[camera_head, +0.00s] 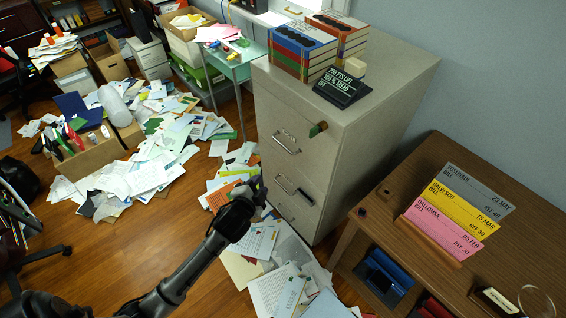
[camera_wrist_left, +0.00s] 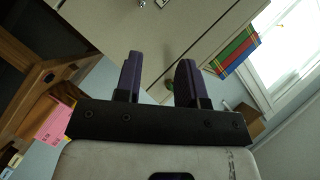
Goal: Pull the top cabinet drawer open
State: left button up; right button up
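The beige filing cabinet (camera_head: 345,165) stands upright against the wall, and its drawers look shut. The top drawer (camera_head: 287,125) has a metal pull handle (camera_head: 286,143), with a small green and brass-coloured piece (camera_head: 318,129) near its upper right corner. My left gripper (camera_head: 256,188) is in front of the cabinet, lower than the top handle and to its left, apparently apart from it. In the left wrist view its two fingers (camera_wrist_left: 160,80) are spread with nothing between them, and the cabinet front (camera_wrist_left: 120,30) fills the area beyond. My right gripper does not show.
Books (camera_head: 302,50) and a black sign (camera_head: 341,87) stand on the cabinet. A wooden desk (camera_head: 435,160) with coloured cards is to the right. Papers (camera_head: 150,150) cover the floor left of and before the cabinet. Bare floor (camera_head: 110,235) shows at lower left.

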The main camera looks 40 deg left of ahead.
aim_at(283, 146)
pick_arm(q)
jog(key=w+a+f+m+t+b, duration=0.65)
jog(key=w+f+b, duration=0.55)
jog(key=b, duration=0.8)
jog(key=shift+g+h, duration=0.25)
jog(key=shift+h, duration=0.05)
jog(key=b+x, duration=0.2)
jog(key=x, duration=0.4)
jog(key=b+x, duration=0.3)
jog(key=x, duration=0.4)
jog(key=shift+a+f, duration=0.15)
jog(key=shift+a, duration=0.1)
grip_shut()
